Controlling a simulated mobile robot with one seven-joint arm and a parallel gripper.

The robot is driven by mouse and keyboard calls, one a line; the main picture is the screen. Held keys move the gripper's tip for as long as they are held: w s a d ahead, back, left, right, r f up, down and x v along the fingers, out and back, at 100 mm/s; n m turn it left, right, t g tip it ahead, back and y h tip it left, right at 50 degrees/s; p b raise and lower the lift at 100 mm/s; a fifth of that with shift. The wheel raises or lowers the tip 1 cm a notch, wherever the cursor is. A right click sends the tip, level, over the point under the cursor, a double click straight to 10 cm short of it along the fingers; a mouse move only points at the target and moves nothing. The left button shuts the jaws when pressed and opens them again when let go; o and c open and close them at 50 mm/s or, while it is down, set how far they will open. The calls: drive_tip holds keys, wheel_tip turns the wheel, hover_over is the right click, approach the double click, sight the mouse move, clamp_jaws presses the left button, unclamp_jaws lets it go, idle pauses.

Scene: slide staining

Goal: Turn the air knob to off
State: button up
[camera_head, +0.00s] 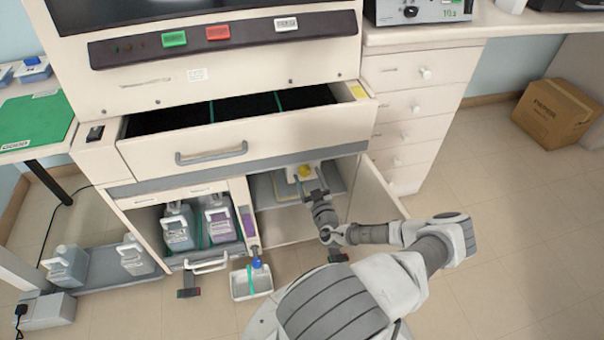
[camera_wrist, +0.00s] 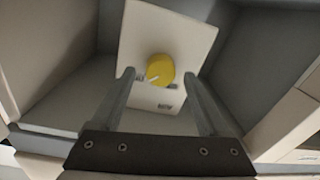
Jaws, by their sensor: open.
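The yellow air knob (camera_wrist: 160,69) sits on a cream panel (camera_wrist: 187,36) inside the open lower compartment. Its white pointer mark points to the lower left in the wrist view. Small labels sit left of and below the knob, too small to read. The knob also shows in the head view (camera_head: 305,171). My gripper (camera_wrist: 163,73) is open, with one finger to each side of the knob as seen in the wrist view. I cannot tell whether the fingertips reach as far as the knob. In the head view my gripper (camera_head: 312,191) is in the compartment opening, just in front of the knob.
An open compartment door (camera_head: 375,198) stands to the right of my arm. An open drawer (camera_head: 250,142) juts out above. Bottles (camera_head: 219,222) stand in a pull-out at left, beside a white tray (camera_head: 251,283) with a blue-topped item.

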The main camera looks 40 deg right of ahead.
drive_tip(key=shift+w+d, duration=0.15)
drive_tip(key=shift+w, duration=0.15)
clamp_jaws()
idle(0.4)
